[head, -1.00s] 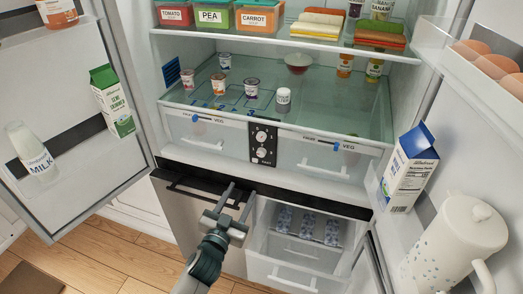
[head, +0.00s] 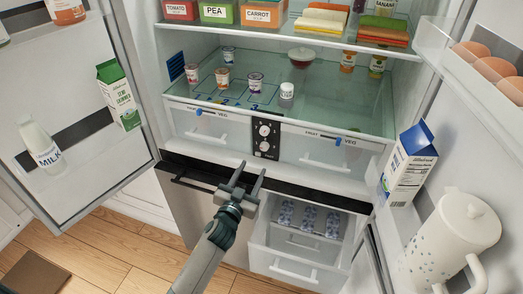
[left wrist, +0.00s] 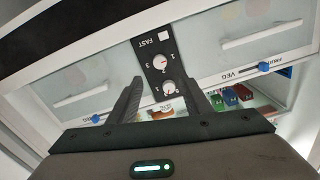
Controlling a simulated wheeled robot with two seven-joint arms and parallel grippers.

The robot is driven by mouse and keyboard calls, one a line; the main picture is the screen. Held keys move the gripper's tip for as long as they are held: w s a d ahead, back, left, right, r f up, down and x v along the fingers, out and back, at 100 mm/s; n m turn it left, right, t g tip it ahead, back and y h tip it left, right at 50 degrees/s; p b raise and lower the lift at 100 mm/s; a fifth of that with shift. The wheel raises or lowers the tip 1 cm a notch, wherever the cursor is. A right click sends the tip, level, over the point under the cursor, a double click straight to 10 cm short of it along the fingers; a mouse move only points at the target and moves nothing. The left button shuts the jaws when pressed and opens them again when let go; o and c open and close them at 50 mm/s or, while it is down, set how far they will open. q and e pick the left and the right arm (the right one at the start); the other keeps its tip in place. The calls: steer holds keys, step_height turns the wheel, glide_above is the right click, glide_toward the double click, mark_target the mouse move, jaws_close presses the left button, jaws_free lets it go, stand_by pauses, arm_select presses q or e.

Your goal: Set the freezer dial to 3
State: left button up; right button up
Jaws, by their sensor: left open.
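A black control panel (head: 265,138) sits between the two crisper drawers and carries two round white dials, an upper one (head: 264,130) and a lower one (head: 264,147). In the left wrist view the picture is turned over: the dial nearer the FAST button (left wrist: 162,36) is one white knob (left wrist: 160,62), the other knob (left wrist: 168,87) is beyond it. Small numerals surround them; which dial is the freezer's and their exact settings are too small to tell. My left gripper (head: 250,172) is open and empty, below and in front of the panel, apart from it.
An open freezer drawer (head: 285,265) stands below right of my gripper. Clear crisper drawers (head: 205,128) with blue sliders flank the panel. Open doors hold a milk carton (head: 119,97) on the left and a white pitcher (head: 455,240) on the right.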

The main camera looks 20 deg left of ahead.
mark_target(264, 148)
arm_select(q)
steer(key=w+p, duration=0.1)
steer(key=w, duration=0.9)
steer(key=shift+w+d, duration=0.1)
steer(key=shift+d, duration=0.05)
steer(key=c, duration=1.1)
